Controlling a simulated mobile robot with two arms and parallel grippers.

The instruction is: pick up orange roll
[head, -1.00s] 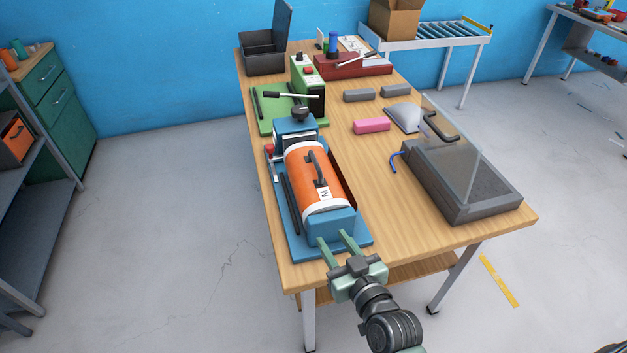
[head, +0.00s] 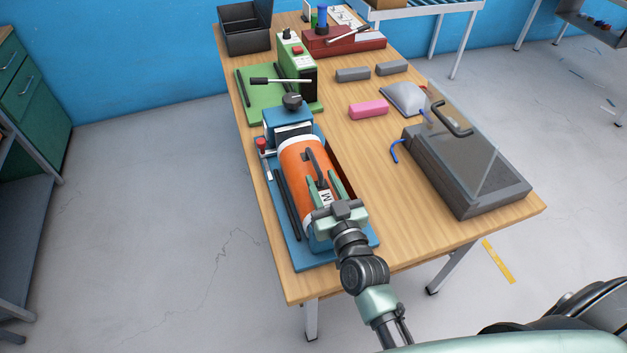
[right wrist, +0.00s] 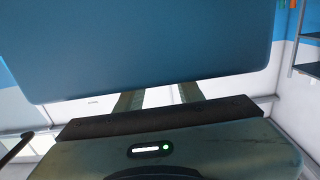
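My right gripper (head: 322,177) is over the near half of the roll. The right wrist view shows the spread fingers (right wrist: 158,98) partly hidden behind a large blue surface (right wrist: 150,50). My left gripper is not in view.
A dark grey box with a clear raised lid (head: 465,180) stands to the right. A green machine (head: 297,70) and a red one (head: 345,42) stand behind. A pink block (head: 368,109) and grey blocks lie mid-table. Bare wood is free right of the roll.

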